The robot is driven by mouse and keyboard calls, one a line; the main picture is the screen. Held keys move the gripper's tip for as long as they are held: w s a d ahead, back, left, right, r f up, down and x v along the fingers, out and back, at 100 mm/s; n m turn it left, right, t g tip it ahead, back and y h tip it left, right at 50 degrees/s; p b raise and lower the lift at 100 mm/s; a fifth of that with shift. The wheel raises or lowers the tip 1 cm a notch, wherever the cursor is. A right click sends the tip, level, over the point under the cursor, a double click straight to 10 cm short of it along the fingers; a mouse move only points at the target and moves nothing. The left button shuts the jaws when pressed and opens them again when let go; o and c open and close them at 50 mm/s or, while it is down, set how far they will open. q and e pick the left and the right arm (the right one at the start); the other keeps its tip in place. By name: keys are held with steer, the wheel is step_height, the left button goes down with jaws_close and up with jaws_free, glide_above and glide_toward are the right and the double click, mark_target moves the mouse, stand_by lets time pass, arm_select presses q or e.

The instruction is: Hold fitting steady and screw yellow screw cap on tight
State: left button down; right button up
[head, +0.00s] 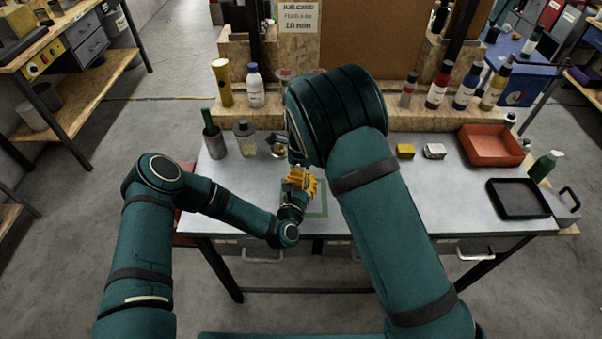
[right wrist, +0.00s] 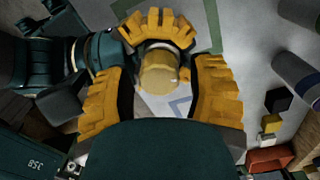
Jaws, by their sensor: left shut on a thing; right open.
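The yellow screw cap (right wrist: 158,72) shows in the right wrist view as a short, dull yellow cylinder, seen from above. My left gripper (right wrist: 152,38) reaches in from the left there, its yellow fingers closed around the part just beyond the cap. The fitting is mostly hidden by those fingers and the cap. My right gripper (right wrist: 162,98) is open, with one yellow finger on either side of the cap and a visible gap on each side. In the head view yellow fingers of my left gripper (head: 300,182) show over the table; my right arm hides the rest.
The grey worktable (head: 455,205) has a green outlined square (head: 318,205) under the grippers. A yellow block (head: 405,151), a pale block (head: 434,151), a red bin (head: 490,146) and a black tray (head: 518,199) stand to the right. Bottles line the back ledge.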

steer(key=n, duration=0.7)
steer(key=shift+n, duration=0.4)
steer(key=n, duration=0.7)
steer(key=shift+n, duration=0.3)
jaws_close()
steer(key=c, duration=0.6)
jaws_free()
steer(key=shift+c, duration=0.2)
jaws_close()
steer(key=m, duration=0.9)
steer(key=shift+m, duration=0.4)
steer(key=m, duration=0.4)
steer(key=shift+m, duration=0.3)
steer(key=m, duration=0.5)
